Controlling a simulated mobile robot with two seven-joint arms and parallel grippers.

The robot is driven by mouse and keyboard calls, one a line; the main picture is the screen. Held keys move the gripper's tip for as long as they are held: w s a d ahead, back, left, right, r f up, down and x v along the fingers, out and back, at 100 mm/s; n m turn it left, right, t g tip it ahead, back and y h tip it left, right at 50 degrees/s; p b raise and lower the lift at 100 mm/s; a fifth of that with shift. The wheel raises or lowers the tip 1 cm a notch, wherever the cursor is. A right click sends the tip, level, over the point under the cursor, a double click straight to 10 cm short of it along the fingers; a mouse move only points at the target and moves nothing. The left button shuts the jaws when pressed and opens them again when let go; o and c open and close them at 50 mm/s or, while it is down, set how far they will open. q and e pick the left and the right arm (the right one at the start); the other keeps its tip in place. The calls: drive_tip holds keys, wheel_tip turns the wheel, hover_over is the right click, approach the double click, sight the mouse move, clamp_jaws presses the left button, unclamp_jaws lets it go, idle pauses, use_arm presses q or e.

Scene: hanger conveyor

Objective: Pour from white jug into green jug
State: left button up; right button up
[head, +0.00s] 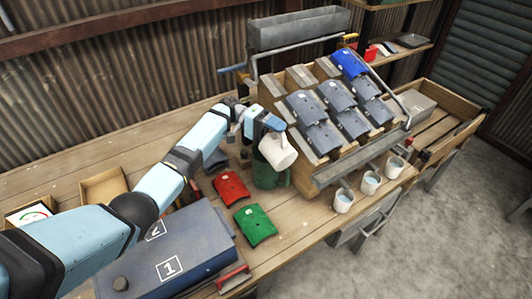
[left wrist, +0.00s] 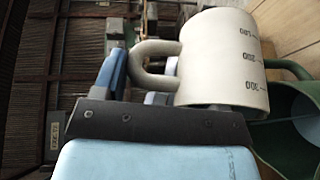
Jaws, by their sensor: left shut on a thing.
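The white jug (head: 279,151) is tilted above the green jug (head: 264,178) on the wooden bench. My left gripper (head: 260,127) is shut on the white jug, on its handle side. In the left wrist view the white jug (left wrist: 218,60) shows its measuring marks, with its handle beside the blue finger of my left gripper (left wrist: 128,78). The green jug (left wrist: 287,145) shows at the lower right there, its opening close to the white jug. The white jug hides part of the green jug in the head view. I cannot see any liquid flowing. My right gripper is not in view.
A rack (head: 320,125) of grey and blue curved pieces stands behind to the right. Several white cups (head: 343,201) stand along the bench's right edge. A red piece (head: 231,187), a green piece (head: 255,225) and a grey numbered case (head: 180,260) lie in front.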

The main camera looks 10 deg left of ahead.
use_arm(q)
drive_tip(key=shift+w+f, duration=0.1)
drive_tip(key=shift+w+a+f+h+b, duration=0.2)
drive_tip(key=shift+a+h+b, duration=0.15)
drive_tip(key=shift+b, duration=0.35)
drive_tip(key=shift+w+n+h, duration=0.1)
drive_tip(key=shift+n+h, duration=0.15)
drive_tip(key=shift+n, duration=0.05)
idle(0.3)
drive_tip(key=shift+w+a+f+g+h+b, duration=0.1)
drive_tip(key=shift+w+a+g+h+b, duration=0.25)
drive_tip(key=shift+b, duration=0.4)
